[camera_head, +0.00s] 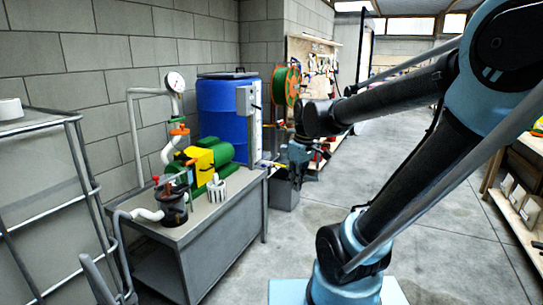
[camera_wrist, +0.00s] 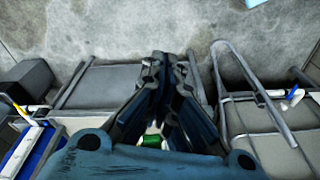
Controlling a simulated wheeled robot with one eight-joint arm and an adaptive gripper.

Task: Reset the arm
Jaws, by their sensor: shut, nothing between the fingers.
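My arm reaches from the right across the head view and bends down at the wrist. My gripper (camera_head: 297,172) hangs there in front of the far wall area, to the right of the blue barrel (camera_head: 222,108). In the wrist view my gripper (camera_wrist: 168,62) points away over the concrete floor, its dark fingers together with nothing held. Part of the pump bench's near structure is hidden behind the gripper in that view.
A grey metal bench (camera_head: 225,228) carries a green and yellow pump (camera_head: 207,160) and a dark filter pot (camera_head: 173,207). A tubular cart (camera_head: 75,165) stands at left. A wooden shelf (camera_head: 515,205) stands at right. Open concrete floor (camera_head: 445,215) lies between.

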